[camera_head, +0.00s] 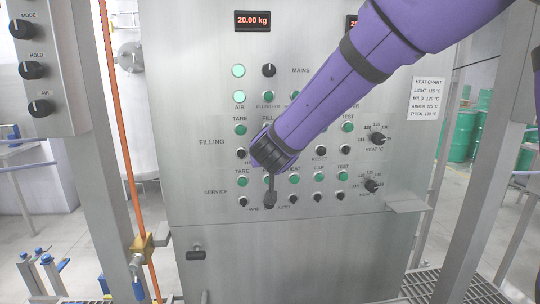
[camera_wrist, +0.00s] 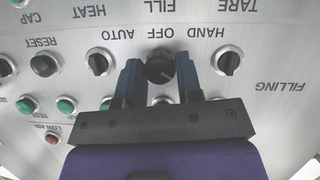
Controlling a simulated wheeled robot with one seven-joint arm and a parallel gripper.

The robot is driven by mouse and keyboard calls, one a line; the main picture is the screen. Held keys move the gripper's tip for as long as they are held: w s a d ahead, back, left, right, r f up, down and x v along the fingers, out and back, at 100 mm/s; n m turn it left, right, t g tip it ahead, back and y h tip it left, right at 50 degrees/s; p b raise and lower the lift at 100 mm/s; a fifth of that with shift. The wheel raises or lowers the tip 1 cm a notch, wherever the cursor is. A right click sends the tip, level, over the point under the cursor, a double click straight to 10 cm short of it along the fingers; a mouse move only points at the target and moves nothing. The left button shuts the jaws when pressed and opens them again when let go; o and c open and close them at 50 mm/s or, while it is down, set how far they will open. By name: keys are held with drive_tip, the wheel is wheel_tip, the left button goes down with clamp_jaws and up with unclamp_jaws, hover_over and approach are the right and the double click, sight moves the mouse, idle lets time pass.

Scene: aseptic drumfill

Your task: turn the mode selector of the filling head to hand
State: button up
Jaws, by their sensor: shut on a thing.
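The filling row's selector knob (camera_wrist: 160,68) is black and round, under the FILL label with HAND, OFF and AUTO printed around it. In the wrist view, which shows the panel upside down, it sits between the two blue fingers of my gripper (camera_wrist: 160,80). The fingers are closed on its sides. Where its pointer stands is hard to tell. In the head view my gripper (camera_head: 268,158) is against the panel at the FILLING row, and my purple forearm and wrist hide the knob there.
The steel panel (camera_head: 210,215) carries several close neighbours: a black knob (camera_wrist: 229,60) under TARE, another (camera_wrist: 98,62) under HEAT, and green buttons. A SERVICE row lies below. A MODE knob (camera_head: 22,28) is on a separate box at left. A small shelf (camera_head: 407,206) juts out lower right.

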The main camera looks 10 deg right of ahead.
drive_tip(key=shift+n, duration=0.3)
drive_tip(key=o, duration=0.9)
drive_tip(key=shift+o, duration=0.2)
drive_tip(key=shift+s, duration=0.1)
drive_tip(key=v, duration=1)
drive_tip(key=shift+s+r, duration=0.2)
drive_tip(key=shift+s, duration=0.05)
drive_tip(key=shift+a, duration=0.1)
